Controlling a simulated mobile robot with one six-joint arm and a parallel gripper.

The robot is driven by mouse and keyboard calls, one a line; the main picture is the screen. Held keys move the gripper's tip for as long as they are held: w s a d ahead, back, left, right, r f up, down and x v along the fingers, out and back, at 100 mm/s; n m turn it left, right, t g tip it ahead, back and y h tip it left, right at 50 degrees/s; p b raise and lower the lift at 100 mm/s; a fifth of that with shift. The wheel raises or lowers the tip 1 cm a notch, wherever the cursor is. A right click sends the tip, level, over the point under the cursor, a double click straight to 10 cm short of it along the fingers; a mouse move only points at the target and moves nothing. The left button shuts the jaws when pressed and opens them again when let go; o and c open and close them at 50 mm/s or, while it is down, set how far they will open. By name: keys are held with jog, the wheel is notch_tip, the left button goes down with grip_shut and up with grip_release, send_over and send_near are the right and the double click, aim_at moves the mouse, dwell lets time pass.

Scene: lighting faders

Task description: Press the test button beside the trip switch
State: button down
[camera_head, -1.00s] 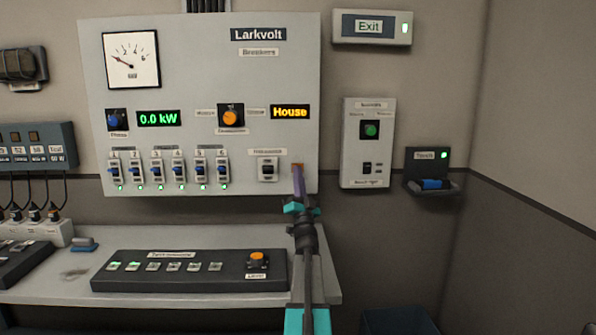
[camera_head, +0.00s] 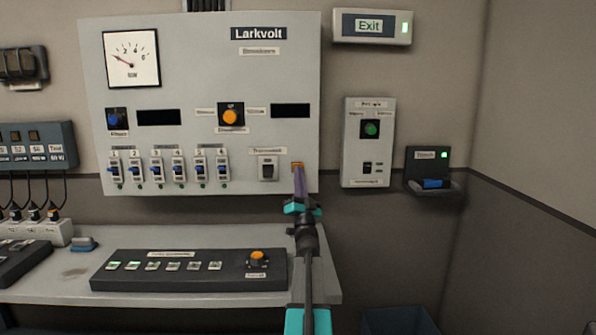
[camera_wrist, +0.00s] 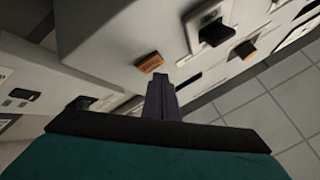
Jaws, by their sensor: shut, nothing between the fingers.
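The test button (camera_head: 297,164) is a small orange block low on the right of the grey Larkvolt panel. It also shows in the wrist view (camera_wrist: 149,63). The trip switch (camera_head: 267,170) is a white unit just left of it, with its dark lever low; it also shows in the wrist view (camera_wrist: 212,30). My gripper (camera_head: 299,174) is shut and empty, its tips just below the button. In the wrist view the tips (camera_wrist: 162,80) are right beside the button; I cannot tell whether they touch it.
A row of blue-levered breakers (camera_head: 167,168) lies left of the trip switch. Two displays (camera_head: 158,118) (camera_head: 290,111) above are dark. A dark console (camera_head: 190,272) stands on the bench (camera_head: 45,285) below. A separate wall unit (camera_head: 368,143) is to the right.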

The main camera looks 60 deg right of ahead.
jog(key=shift+a, duration=0.1)
dwell(0.3)
jog(key=shift+s+a+b, duration=0.35)
jog(key=shift+s+a, duration=0.4)
jog(key=shift+a, duration=0.3)
jog(key=shift+s+a+b, duration=0.3)
jog(key=shift+s+a, duration=0.4)
jog(key=shift+a, duration=0.3)
jog(key=shift+y, duration=0.3)
